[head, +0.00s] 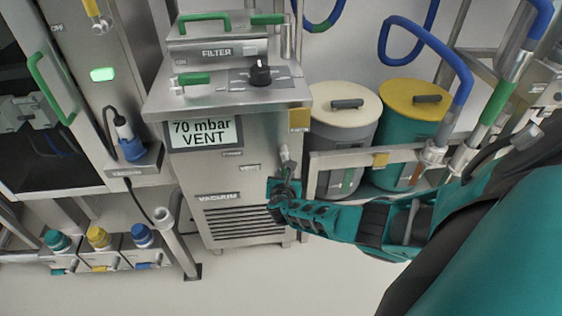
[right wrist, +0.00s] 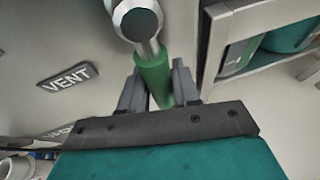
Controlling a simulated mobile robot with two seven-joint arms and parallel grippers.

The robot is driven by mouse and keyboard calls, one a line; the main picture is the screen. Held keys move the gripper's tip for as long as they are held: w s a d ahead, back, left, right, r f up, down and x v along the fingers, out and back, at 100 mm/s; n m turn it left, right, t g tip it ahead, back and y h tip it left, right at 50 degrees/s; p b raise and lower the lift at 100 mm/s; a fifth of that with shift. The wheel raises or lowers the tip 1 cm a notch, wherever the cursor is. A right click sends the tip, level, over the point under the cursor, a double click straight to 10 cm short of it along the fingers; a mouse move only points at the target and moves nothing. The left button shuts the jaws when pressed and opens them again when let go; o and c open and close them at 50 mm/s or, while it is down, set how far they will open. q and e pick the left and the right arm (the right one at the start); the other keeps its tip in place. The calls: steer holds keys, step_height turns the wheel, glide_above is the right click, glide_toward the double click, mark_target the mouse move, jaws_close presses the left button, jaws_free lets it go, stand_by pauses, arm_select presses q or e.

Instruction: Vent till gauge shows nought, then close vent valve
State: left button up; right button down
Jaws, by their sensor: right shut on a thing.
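The gauge display (head: 204,132) on the steel vacuum unit (head: 215,178) reads "70 mbar VENT" in the head view. The vent valve (head: 285,154) sticks out of the unit's right front, beside a small VENT label (head: 250,167). In the right wrist view the valve has a metal body (right wrist: 138,20) and a green handle (right wrist: 153,72) pointing down toward my gripper. My right gripper (head: 284,187) is at the valve; in the right wrist view its fingers (right wrist: 158,85) are shut on the green handle from both sides. The VENT label (right wrist: 67,77) lies left of it. My left gripper is not in view.
A filter box (head: 217,50) and a black knob (head: 260,72) sit on top of the unit. Two lidded drums (head: 346,104) (head: 413,99) stand on a low rack to the right. Several coloured-cap valves (head: 98,237) line the lower left. The floor (head: 270,280) in front is clear.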

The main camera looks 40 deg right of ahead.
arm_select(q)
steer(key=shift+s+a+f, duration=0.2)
arm_select(e)
steer(key=shift+s+d, duration=0.15)
steer(key=shift+d, duration=0.1)
steer(key=c, duration=0.9)
jaws_free()
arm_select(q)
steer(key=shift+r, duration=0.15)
arm_select(e)
steer(key=shift+a, duration=0.1)
steer(key=shift+a, duration=0.1)
arm_select(q)
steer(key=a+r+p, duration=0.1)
steer(key=p, duration=0.2)
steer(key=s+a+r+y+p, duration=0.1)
steer(key=p, duration=0.2)
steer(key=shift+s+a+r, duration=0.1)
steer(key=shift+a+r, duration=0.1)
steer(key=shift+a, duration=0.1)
arm_select(e)
steer(key=v, duration=1.2)
steer(key=shift+s+a, duration=0.25)
steer(key=shift+r, duration=0.1)
